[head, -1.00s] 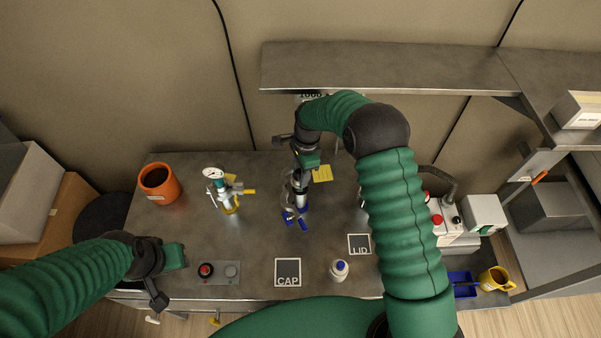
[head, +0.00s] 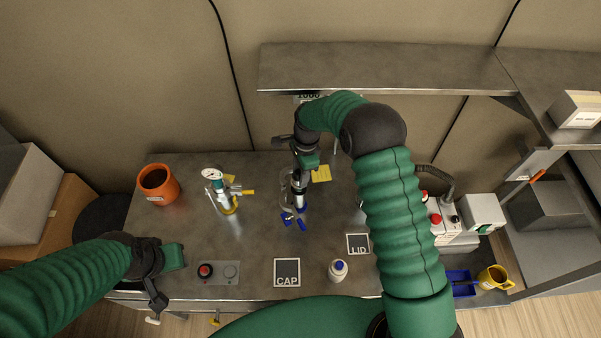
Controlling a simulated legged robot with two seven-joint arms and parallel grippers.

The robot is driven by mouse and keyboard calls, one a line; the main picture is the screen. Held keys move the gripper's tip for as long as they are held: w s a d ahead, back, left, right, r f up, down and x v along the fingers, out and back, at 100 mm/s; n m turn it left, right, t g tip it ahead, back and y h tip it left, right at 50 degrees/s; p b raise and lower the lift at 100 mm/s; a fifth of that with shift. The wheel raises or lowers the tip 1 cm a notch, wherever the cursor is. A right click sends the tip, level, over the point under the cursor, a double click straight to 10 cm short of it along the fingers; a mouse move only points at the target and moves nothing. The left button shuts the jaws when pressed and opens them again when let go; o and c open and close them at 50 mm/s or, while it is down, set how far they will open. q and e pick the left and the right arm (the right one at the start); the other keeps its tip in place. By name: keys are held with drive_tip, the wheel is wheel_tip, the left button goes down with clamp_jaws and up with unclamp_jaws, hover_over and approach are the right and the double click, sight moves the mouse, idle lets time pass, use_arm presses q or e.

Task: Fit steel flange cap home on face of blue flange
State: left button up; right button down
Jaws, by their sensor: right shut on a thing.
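My right arm reaches over the bench from the right, and its gripper (head: 299,186) points down at the middle of the bench. It is shut on a small bright steel piece that looks like the flange cap, mostly hidden by the hand. Blue parts (head: 301,210), probably the blue flange, show just below the fingers. I cannot tell whether cap and flange touch or how well they line up. My left gripper (head: 164,276) hangs over the front left of the bench, apart from these parts; its jaw opening is unclear.
An orange pot (head: 158,184) and a gauge fitting with yellow handle (head: 220,192) stand left. A button box (head: 217,272), CAP mat (head: 287,273), white bottle (head: 338,270) and LID mat (head: 358,244) lie in front. A steel shelf (head: 385,68) overhangs the back.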

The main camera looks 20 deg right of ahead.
drive_tip(key=shift+f+b, duration=1.15)
drive_tip(key=shift+f, duration=0.8)
drive_tip(key=c, duration=0.8)
unclamp_jaws()
drive_tip(key=shift+o, duration=0.2)
wheel_tip(320, 180, up, 17)
drive_tip(key=d+b, duration=0.1)
drive_tip(key=b, duration=0.1)
drive_tip(key=shift+w+d+f, duration=0.15)
drive_tip(key=shift+d, duration=0.2)
drive_tip(key=s+f+n+t, duration=0.1)
drive_tip(key=s+f+n, duration=0.1)
drive_tip(key=s+n, duration=0.6)
drive_tip(key=s+f+n+t+h, duration=0.1)
drive_tip(key=s+f+n, duration=0.1)
drive_tip(key=s+n, duration=0.7)
drive_tip(key=s+d, duration=0.1)
drive_tip(key=s, duration=0.4)
drive_tip(key=shift+s+f+t, duration=0.3)
drive_tip(key=shift+s+t, duration=0.05)
drive_tip(key=shift+t, duration=0.05)
